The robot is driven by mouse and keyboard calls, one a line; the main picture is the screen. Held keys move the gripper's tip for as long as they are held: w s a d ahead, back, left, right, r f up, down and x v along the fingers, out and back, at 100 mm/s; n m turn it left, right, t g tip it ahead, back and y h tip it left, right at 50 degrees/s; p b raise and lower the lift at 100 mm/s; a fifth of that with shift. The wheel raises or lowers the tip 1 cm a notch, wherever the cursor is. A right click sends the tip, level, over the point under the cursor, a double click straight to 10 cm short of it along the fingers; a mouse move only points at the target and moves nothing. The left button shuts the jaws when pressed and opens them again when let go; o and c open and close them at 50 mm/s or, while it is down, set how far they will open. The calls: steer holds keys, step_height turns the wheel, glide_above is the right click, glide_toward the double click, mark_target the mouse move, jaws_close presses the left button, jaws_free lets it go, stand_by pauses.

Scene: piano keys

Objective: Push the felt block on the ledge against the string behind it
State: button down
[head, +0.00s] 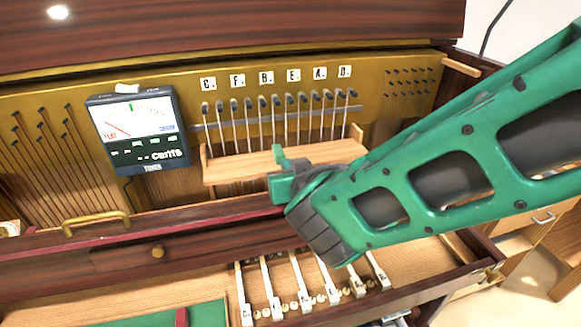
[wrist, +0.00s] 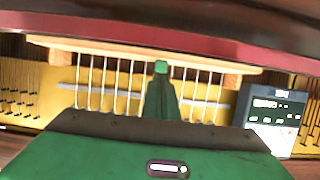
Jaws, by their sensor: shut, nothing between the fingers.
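The wooden ledge (head: 236,166) runs in front of the row of strings (head: 247,128); both also show in the wrist view, the ledge (wrist: 100,50) along the top and the strings (wrist: 103,80) below it. My gripper (head: 280,155) is green, shut and empty, over the middle of the ledge in the head view. In the wrist view its narrow fingers (wrist: 161,68) reach up the middle of the picture, overlapping the strings and the ledge's edge. I cannot make out the felt block apart from my gripper in either view. Contact with a string or the ledge cannot be told.
A tuner (head: 140,130) with a lit screen stands left of the ledge. White letter labels (head: 266,78) sit above the strings. White keys (head: 272,288) lie in front, below a dark red wooden rail (head: 200,232). The ledge's left part is clear.

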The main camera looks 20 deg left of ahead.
mark_target(281, 155)
steer(key=shift+r+x, duration=0.25)
steer(key=shift+x, duration=1.2)
steer(key=shift+r+x, duration=0.2)
steer(key=shift+x, duration=1.3)
steer(key=f+v, duration=0.1)
steer(key=v, duration=0.7)
steer(key=shift+s+d+f, duration=0.1)
